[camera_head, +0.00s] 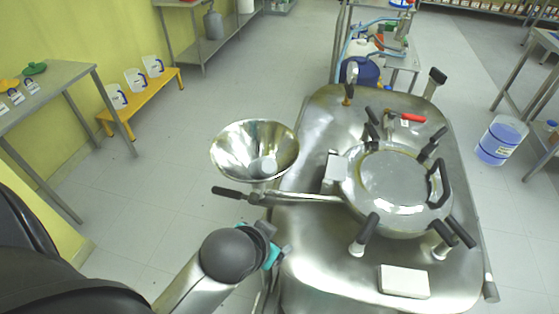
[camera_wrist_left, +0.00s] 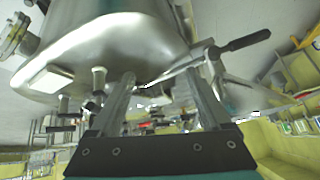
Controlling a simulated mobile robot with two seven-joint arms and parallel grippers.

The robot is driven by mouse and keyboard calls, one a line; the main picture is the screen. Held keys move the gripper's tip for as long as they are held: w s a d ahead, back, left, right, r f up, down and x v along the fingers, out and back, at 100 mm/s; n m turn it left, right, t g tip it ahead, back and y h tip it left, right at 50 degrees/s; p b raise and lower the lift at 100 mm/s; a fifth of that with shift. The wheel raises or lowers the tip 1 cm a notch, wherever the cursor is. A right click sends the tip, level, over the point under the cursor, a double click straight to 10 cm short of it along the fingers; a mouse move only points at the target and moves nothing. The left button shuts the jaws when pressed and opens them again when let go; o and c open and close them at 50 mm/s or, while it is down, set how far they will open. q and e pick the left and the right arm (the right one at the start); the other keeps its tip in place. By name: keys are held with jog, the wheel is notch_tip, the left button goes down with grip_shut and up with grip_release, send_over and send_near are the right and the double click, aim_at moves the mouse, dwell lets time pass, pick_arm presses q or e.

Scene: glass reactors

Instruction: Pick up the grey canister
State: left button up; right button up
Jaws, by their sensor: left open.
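A grey canister (camera_head: 213,25) with a narrow neck stands far off at the top of the head view, on the lower shelf of a steel table by the yellow wall. My left gripper (camera_head: 280,252) is far from it, low beside the near left edge of the steel reactor. In the left wrist view its two fingers (camera_wrist_left: 170,65) are apart with nothing held between them. I cannot make out the canister in the wrist view. My right gripper is not in view.
The steel reactor (camera_head: 320,245) with its round lid, handles and a funnel (camera_head: 254,150) fills the middle and right. A white block (camera_head: 404,281) lies on it. A yellow bench (camera_head: 150,100) with white containers stands left. The grey floor between is open.

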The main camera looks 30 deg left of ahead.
pick_arm(q)
jog(key=w+d+r+m+t+h, duration=0.2)
jog(key=w+r+t, duration=0.4)
jog(key=w+r, duration=0.35)
jog(key=w+d+r+m+t+h, duration=0.1)
jog(key=w+d+r+t, duration=0.2)
jog(key=w+r+t, duration=0.6)
jog(key=s+d+r+m+g+h, duration=0.3)
jog(key=d+r+m+g+h, duration=0.7)
jog(key=d+m+g+h, duration=0.7)
jog(key=m+g+y, duration=0.1)
jog(key=g+y, duration=0.4)
jog(key=y, duration=1.4)
send_near(266, 161)
jog(key=f, duration=0.4)
jog(key=shift+s, duration=0.25)
jog(key=shift+w+f+p, duration=0.2)
jog(key=shift+f+p, duration=0.2)
jog(key=shift+f, duration=2.75)
